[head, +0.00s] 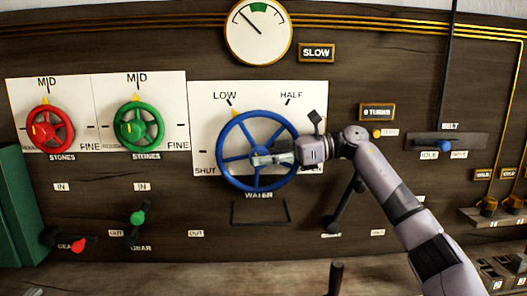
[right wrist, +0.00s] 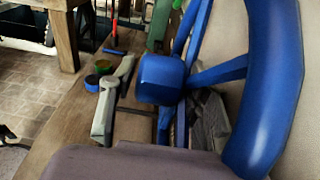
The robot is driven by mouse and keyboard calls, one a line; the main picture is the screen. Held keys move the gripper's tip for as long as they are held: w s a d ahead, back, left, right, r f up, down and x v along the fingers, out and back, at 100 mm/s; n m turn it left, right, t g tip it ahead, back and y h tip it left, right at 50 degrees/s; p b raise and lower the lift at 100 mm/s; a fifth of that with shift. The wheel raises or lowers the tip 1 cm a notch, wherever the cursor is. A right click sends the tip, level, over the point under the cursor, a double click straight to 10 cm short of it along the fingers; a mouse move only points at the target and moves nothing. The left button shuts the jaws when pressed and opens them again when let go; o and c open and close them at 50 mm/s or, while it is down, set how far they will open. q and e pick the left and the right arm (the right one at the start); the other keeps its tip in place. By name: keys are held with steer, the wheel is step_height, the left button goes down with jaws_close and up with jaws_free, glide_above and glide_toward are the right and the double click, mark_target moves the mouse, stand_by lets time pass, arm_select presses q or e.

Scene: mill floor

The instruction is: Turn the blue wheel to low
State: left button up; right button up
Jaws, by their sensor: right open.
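The blue wheel (head: 220,152) is mounted on a white panel marked SHUT, LOW and HALF, above the WATER label. Its yellow pointer (head: 235,113) sits at the upper left of the rim, close to the LOW mark (head: 224,96). My right gripper (head: 258,159) is in front of the wheel's middle, reaching in from the right, open. In the right wrist view the blue rim (right wrist: 270,90) curves close on the right, and a blue knob (right wrist: 160,78) lies between the grey fingers. I cannot tell whether they touch it. My left gripper is not in view.
A red wheel (head: 66,133) and a green wheel (head: 155,132) are at the left, both pointing to MID. A round gauge (head: 258,30) is above, beside a SLOW sign (head: 316,52). A dark lever (head: 343,207) is below my right arm.

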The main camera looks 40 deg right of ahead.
mark_target(263, 148)
step_height(263, 148, up, 10)
stand_by(0.5)
stand_by(0.5)
